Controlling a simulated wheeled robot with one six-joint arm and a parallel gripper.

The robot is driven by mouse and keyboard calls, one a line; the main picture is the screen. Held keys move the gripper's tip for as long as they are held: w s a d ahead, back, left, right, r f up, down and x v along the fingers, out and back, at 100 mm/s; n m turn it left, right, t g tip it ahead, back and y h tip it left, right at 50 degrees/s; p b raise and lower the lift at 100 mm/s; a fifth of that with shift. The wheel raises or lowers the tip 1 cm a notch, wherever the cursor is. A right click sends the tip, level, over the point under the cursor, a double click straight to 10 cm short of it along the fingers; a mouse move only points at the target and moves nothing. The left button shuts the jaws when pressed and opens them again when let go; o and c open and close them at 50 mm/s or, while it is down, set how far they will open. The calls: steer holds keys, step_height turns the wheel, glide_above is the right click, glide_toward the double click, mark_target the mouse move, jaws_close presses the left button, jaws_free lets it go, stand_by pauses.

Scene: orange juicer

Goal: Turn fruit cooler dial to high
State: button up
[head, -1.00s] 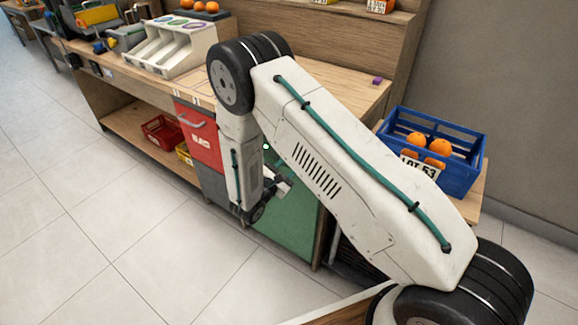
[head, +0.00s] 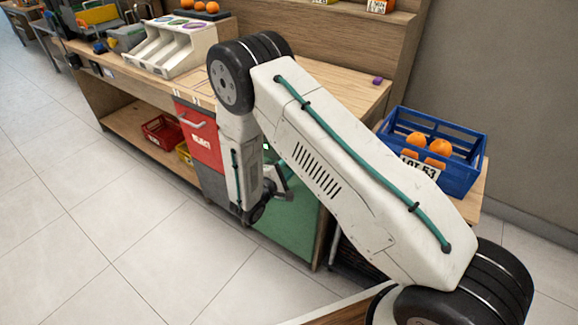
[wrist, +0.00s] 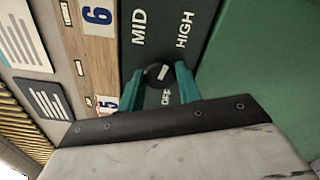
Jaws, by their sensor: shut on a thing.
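The dial (wrist: 156,74) is a small round black knob with a light mark, set on a dark green panel (wrist: 165,45) with the words MID, HIGH and OFF. The mark lies on the side towards HIGH, but its exact setting is hard to tell. My gripper (wrist: 158,84) has teal fingers on both sides of the dial and is shut on it. In the head view the cooler's green front (head: 288,228) shows below the counter, with my gripper (head: 283,176) partly hidden by my arm. The dial is hidden there.
A red drawer front (head: 200,135) is left of my forearm. A blue crate with oranges (head: 455,180) stands at the right. The wrist view shows number labels on wood (wrist: 97,50) left of the panel. The tiled floor (head: 110,235) in front is clear.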

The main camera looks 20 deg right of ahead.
steer(key=shift+m, duration=0.4)
steer(key=o, duration=1)
steer(key=shift+a, duration=0.1)
steer(key=v, duration=0.7)
steer(key=shift+s+a, duration=0.25)
